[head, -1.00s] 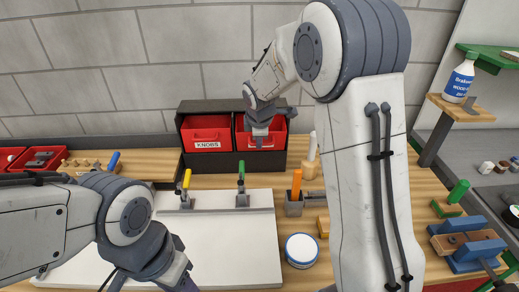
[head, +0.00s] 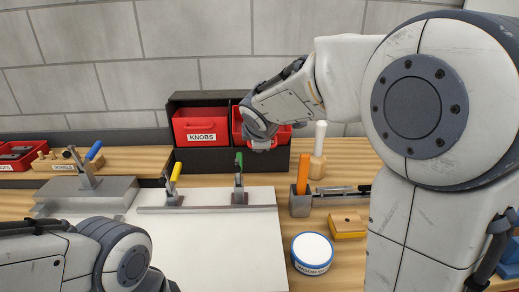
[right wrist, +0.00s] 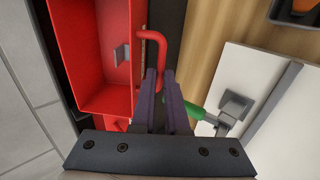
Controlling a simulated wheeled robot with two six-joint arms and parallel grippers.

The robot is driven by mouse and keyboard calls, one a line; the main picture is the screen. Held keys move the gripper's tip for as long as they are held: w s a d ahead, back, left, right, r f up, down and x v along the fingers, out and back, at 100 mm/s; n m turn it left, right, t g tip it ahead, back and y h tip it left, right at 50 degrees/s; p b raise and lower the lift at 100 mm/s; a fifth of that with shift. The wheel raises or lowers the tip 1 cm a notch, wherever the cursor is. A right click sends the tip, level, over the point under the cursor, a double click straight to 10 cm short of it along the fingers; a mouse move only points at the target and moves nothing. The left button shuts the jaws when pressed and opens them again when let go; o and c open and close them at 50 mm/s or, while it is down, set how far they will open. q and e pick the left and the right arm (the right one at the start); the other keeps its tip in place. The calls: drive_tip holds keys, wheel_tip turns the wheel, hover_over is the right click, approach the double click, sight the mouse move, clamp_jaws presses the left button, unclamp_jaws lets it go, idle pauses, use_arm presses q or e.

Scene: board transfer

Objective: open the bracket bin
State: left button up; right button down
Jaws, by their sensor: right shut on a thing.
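The red bracket bin (head: 281,131) sits in the right bay of a black cabinet (head: 210,161) at the wall, beside the KNOBS bin (head: 199,120). In the right wrist view the bin (right wrist: 90,60) shows its inside, with a grey bracket (right wrist: 122,53) in it. Its red handle (right wrist: 159,45) runs down between my right fingers. My right gripper (right wrist: 165,88) is shut on this handle. In the head view my right wrist covers part of the bin front, and how far the bin is out is hard to judge. My left gripper is not visible; only its arm shows, at lower left.
A white board (head: 215,245) with toggle clamps lies in front of the cabinet. Small bins stand at far left.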

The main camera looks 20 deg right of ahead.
drive_tip(key=shift+s+f, duration=0.15)
drive_tip(key=shift+f, duration=0.05)
idle(0.5)
drive_tip(key=c, duration=0.9)
unclamp_jaws()
drive_tip(key=shift+r, duration=0.15)
drive_tip(key=v, duration=1)
drive_tip(key=shift+s+a+p, duration=0.1)
drive_tip(key=shift+p, duration=0.3)
